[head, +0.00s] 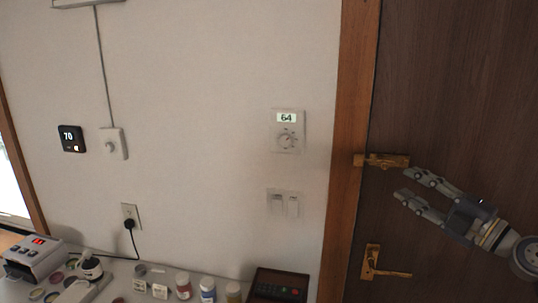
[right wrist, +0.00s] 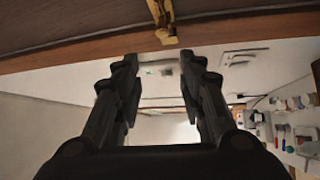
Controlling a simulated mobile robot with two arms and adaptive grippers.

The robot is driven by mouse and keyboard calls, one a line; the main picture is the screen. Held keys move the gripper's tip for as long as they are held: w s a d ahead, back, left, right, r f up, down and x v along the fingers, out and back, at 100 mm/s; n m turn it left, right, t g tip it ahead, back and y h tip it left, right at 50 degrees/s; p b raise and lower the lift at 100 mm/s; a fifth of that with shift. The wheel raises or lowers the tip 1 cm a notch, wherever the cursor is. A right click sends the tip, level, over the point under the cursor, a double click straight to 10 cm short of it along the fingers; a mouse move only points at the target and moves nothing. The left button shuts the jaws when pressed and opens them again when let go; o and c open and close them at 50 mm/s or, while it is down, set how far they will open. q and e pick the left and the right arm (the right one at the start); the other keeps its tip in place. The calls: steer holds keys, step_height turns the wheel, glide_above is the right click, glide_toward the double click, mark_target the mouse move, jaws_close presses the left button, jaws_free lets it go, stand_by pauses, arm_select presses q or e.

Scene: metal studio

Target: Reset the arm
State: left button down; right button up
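My right gripper (head: 416,190) is in front of the dark wooden door (head: 450,90), at the right of the head view. Its two fingers are spread with nothing between them. A brass latch (head: 385,160) sits on the door edge and frame, just above and left of the fingertips. A brass door handle (head: 380,265) is lower, below the gripper. In the right wrist view the open fingers (right wrist: 158,62) point toward the wall, and the brass latch (right wrist: 162,22) shows beyond them at the top. My left gripper is not in view.
The wall holds a thermostat dial reading 64 (head: 287,131), a double switch (head: 283,204), a black thermostat reading 70 (head: 72,138) and an outlet with a plug (head: 130,216). A counter along the bottom bears several bottles (head: 207,289), a white device (head: 36,257) and a dark keypad box (head: 278,287).

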steer(key=s+f+m+g+h, duration=0.1)
steer(key=s+f+m+h, duration=0.35)
steer(key=f+m, duration=0.35)
steer(key=s+f+m+g+h, duration=0.1)
steer(key=s+f+m+h, duration=0.4)
steer(key=f, duration=0.6)
steer(key=s+f+m+g+h, duration=0.25)
steer(key=f+m+h, duration=0.25)
steer(key=f+m, duration=0.35)
steer(key=s+a+f+g+y, duration=0.2)
steer(key=s+a+f+g, duration=0.4)
steer(key=s, duration=0.6)
steer(key=s+a+f+g+y, duration=0.3)
steer(key=s+a+f, duration=0.5)
steer(key=s, duration=0.3)
step_height(320, 180, down, 30)
steer(key=s+g+b, duration=0.2)
steer(key=b, duration=0.2)
steer(key=s+d+f+n+b, duration=0.1)
steer(key=s+d+f+b, duration=0.1)
steer(key=s+f, duration=1.4)
step_height(320, 180, down, 3)
steer(key=shift+s+d+f+g, duration=0.1)
steer(key=shift+s+d+g, duration=0.2)
steer(key=shift+d, duration=0.35)
steer(key=shift+w, duration=0.1)
